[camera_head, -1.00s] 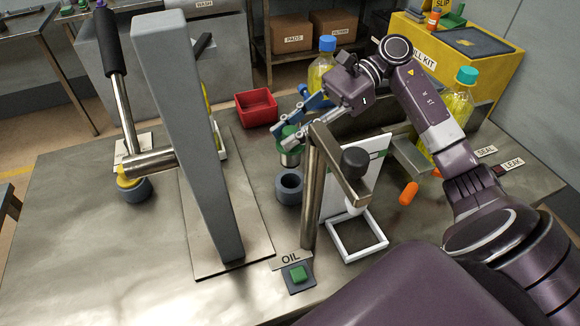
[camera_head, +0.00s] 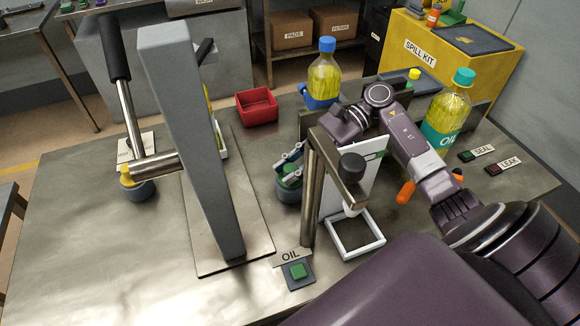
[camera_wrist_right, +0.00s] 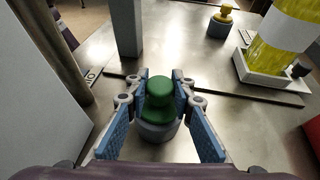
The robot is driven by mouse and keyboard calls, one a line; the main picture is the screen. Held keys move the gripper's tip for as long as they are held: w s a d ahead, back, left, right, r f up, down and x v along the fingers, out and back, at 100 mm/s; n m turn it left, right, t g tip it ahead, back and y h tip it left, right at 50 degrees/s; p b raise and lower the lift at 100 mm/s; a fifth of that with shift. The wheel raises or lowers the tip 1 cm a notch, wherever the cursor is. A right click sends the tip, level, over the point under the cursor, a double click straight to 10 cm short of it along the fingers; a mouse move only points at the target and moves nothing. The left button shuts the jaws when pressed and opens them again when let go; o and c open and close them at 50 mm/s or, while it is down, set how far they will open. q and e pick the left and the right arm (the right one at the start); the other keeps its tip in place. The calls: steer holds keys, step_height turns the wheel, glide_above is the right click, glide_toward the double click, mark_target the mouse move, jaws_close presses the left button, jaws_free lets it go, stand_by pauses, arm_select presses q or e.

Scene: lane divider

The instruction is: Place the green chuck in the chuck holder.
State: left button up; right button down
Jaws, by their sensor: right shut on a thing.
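The green chuck (camera_head: 291,170) is at the dark grey round chuck holder (camera_head: 287,193), left of the bent metal post. In the right wrist view the green chuck (camera_wrist_right: 159,102) stands upright, its lower part hidden by the grey holder (camera_wrist_right: 157,132). It looks seated in the holder, but I cannot see its base. My right gripper (camera_wrist_right: 159,88) is shut on the green chuck, with blue-padded fingers on both sides. In the head view this gripper (camera_head: 289,164) is partly hidden behind the post. My left gripper is not in view.
A tall grey press column (camera_head: 190,140) stands left, with a yellow-topped piece (camera_head: 128,176) in another grey holder. A metal post (camera_head: 309,200), a white frame (camera_head: 354,238) and the OIL button (camera_head: 298,272) are close by. A red bin (camera_head: 256,108) and oil bottles (camera_head: 324,75) stand behind.

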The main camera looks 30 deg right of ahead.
steer(key=shift+f, duration=0.1)
steer(key=c, duration=1.7)
jaws_free()
steer(key=shift+d, duration=0.45)
steer(key=shift+r+b+v, duration=0.15)
steer(key=shift+b+v, duration=0.6)
steer(key=shift+v, duration=0.95)
steer(key=shift+r+b+v, duration=0.1)
steer(key=shift+b+v, duration=0.6)
steer(key=shift+v, duration=1.05)
steer(key=shift+a, duration=0.1)
